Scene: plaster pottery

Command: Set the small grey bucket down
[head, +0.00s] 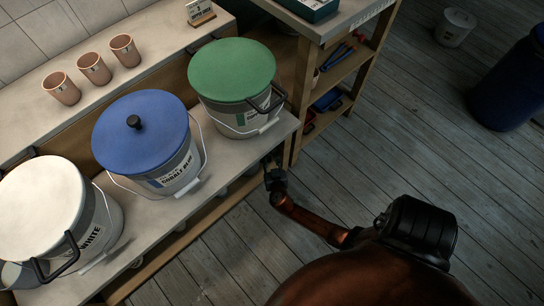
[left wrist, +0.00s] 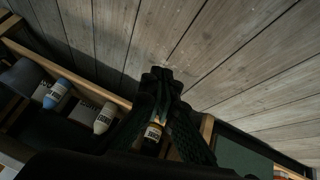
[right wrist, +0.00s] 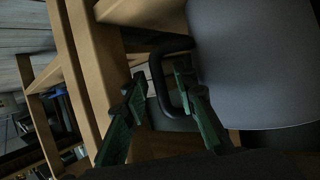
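In the right wrist view a smooth grey bucket (right wrist: 255,65) fills the right side, with a black loop handle (right wrist: 160,85) on its side. My right gripper (right wrist: 160,80) has its fingers apart on either side of this handle, with gaps visible; it is not closed on it. In the head view my right gripper (head: 272,170) is at the bench's front edge, below the green-lidded bucket (head: 232,80); the grey bucket is not clearly visible there. My left gripper (left wrist: 160,76) has its fingertips together, with nothing visible between them. I cannot identify it in the head view.
The bench (head: 140,225) also bears a blue-lidded bucket (head: 145,130), a white-lidded bucket (head: 45,210) and clay cups (head: 94,68). A wooden post (right wrist: 85,75) stands close to my right gripper. A pale bucket (head: 455,27) stands on mostly clear floor.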

